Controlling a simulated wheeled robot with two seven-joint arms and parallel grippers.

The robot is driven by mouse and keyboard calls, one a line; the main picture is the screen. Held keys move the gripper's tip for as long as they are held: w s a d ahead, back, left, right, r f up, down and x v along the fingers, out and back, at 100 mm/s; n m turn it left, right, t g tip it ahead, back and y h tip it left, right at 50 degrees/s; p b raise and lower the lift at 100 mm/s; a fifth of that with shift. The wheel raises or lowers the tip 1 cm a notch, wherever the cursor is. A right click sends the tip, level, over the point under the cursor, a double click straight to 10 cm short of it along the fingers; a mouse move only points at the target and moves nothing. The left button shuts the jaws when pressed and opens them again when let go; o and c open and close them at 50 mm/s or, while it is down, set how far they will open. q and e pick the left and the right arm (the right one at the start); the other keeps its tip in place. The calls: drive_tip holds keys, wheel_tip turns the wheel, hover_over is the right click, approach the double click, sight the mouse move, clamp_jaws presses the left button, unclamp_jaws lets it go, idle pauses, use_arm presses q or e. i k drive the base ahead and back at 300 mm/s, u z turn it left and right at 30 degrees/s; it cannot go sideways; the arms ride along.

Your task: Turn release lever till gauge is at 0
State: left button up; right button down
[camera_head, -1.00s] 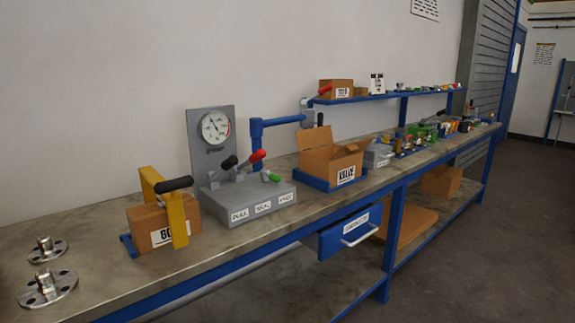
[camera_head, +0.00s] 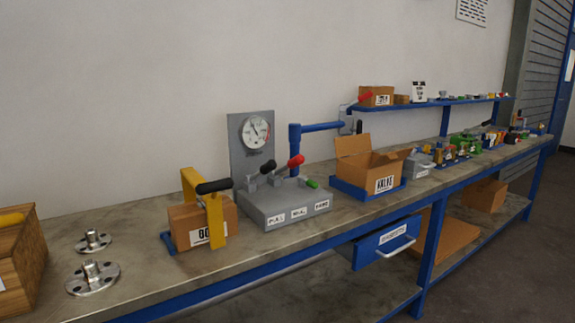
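A grey lever station (camera_head: 284,208) stands on the workbench, with a round white gauge (camera_head: 255,131) on its upright back plate. The gauge needle is too small to read surely; it does seem to point up and to the left. Several levers rise from the base: one with a black grip (camera_head: 251,167), one with a red grip (camera_head: 295,161) and a short one with a green grip (camera_head: 311,183). Three labels on the front are hard to read, so I cannot tell which is the release lever. Neither gripper is in view.
A yellow-framed clamp (camera_head: 217,212) with a black handle holds a cardboard box left of the station. Two metal flanges (camera_head: 93,278) lie further left, beside a wooden crate (camera_head: 22,262). A blue post with an arm (camera_head: 295,148) stands behind. An open cardboard box (camera_head: 371,170) is to the right.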

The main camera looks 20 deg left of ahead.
sight(309, 183)
drive_tip(key=k, duration=0.35)
drive_tip(key=z, duration=0.75)
drive_tip(key=i, duration=1.35)
drive_tip(key=u, duration=0.5)
